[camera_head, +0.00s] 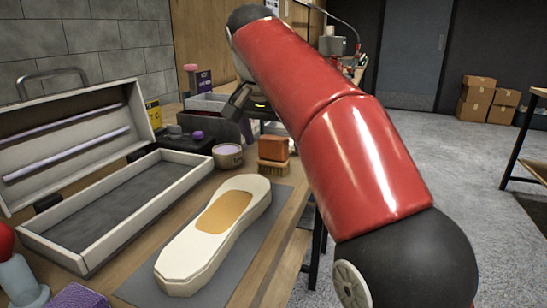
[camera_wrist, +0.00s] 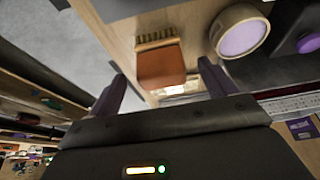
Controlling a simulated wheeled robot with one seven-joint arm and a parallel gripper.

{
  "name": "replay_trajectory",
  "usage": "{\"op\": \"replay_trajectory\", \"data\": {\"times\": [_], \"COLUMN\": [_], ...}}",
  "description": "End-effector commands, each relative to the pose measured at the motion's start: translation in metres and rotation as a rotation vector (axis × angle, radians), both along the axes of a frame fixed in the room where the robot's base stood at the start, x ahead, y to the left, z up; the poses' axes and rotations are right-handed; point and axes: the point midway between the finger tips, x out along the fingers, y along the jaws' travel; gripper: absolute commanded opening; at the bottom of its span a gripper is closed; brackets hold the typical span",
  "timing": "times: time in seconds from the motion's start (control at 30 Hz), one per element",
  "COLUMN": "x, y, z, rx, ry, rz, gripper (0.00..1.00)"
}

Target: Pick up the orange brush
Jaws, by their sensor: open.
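The orange brush (camera_head: 273,148) stands on the wooden table with its pale bristles down, beyond the sneaker and close to the table's right edge. In the wrist view the brush (camera_wrist: 162,66) shows its orange block between my two fingers, with the bristles toward the top. My gripper (camera_wrist: 161,72) is open, one purple finger on each side of the brush, and I see no contact. In the head view my red arm reaches over the table and hides part of the scene; only a dark part of the gripper shows behind the brush.
A round tin with purple contents (camera_head: 228,157) stands just left of the brush. An open case (camera_head: 180,157) fills the left, and a grey bin (camera_head: 221,124) stands behind. Floor lies beyond the right edge.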

Motion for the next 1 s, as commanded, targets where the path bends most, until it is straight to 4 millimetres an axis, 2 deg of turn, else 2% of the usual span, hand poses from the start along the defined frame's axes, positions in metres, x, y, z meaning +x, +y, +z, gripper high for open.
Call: {"op": "replay_trajectory", "data": {"times": [0.2,0.3,0.6,1.0], "x": [0.014,0.018,0.02,0.019], "y": [-0.003,-0.005,-0.006,-0.006], "z": [-0.032,-0.042,-0.045,-0.045], "rx": [-0.001,-0.001,0.0,0.0], "ry": [0.003,0.001,0.0,0.0], "rz": [-0.001,0.0,0.0,0.0], "gripper": [0.84,0.84,0.84,0.35]}}
